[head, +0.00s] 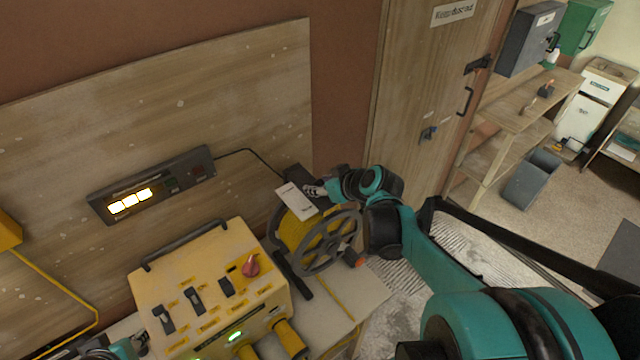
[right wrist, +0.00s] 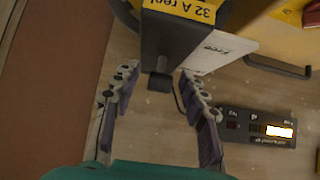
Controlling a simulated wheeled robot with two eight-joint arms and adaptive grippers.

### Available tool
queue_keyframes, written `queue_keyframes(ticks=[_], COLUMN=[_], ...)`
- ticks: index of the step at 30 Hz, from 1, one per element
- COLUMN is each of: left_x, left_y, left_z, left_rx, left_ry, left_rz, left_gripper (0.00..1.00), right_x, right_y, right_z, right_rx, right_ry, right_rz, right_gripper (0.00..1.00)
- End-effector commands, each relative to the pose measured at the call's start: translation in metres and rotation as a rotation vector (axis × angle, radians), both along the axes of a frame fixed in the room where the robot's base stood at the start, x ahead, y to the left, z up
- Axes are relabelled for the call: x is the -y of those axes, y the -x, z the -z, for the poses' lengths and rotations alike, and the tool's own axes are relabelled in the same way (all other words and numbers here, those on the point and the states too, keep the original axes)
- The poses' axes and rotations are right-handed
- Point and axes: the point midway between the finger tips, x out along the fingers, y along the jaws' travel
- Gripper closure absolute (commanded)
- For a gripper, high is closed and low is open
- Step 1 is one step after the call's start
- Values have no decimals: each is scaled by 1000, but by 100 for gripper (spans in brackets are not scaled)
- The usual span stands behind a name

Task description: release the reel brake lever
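The cable reel (head: 325,243), wound with yellow cable, stands on the bench right of the yellow power box. My right gripper (head: 316,190) is at the top of its bracket, beside a white card (head: 296,201). In the right wrist view this card (right wrist: 222,48) reads "Free", next to a yellow "32 A reel" label (right wrist: 182,8). My right gripper (right wrist: 158,95) is open there. A short dark stub (right wrist: 160,81), apparently the brake lever, lies between its fingers, with gaps on both sides. My left gripper (head: 138,345) is cut off at the bottom left; its fingers are unclear.
The yellow power box (head: 212,290) has black switches, a red knob (head: 250,265) and a lit green indicator. A dark display panel (head: 152,186) with lit windows is on the wooden wall board. A wooden door (head: 425,110) and shelves are at the right.

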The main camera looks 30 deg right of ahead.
Motion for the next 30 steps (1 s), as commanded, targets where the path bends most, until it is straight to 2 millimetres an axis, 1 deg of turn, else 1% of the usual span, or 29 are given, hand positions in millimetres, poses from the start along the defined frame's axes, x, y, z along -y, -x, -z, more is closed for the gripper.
queue_keyframes(ticks=[6, 10, 13, 21, 24, 27, 30], left_x=[0, 0, 0, 0, 0, 0, 0], left_y=[0, 0, 0, 0, 0, 0, 0], left_z=[0, 0, 0, 0, 0, 0, 0], left_rx=[0, 0, 0, 0, 0, 0, 0], left_ry=[0, 0, 0, 0, 0, 0, 0], left_rz=[0, 0, 0, 0, 0, 0, 0], left_gripper=[66, 66, 66, 66, 66, 66, 66], right_x=[0, 1, 2, 6, 7, 8, 8], right_y=[1, 9, 21, 63, 75, 85, 91], right_z=[-1, -8, -17, -50, -61, -69, -74], right_rx=[1, 1, 0, 1, 0, 1, 0], right_ry=[-1, 0, 0, -1, 0, -1, 0], right_rz=[1, 1, 3, 5, 4, 3, 1], right_gripper=[57, 57, 57, 57, 57, 57, 57])
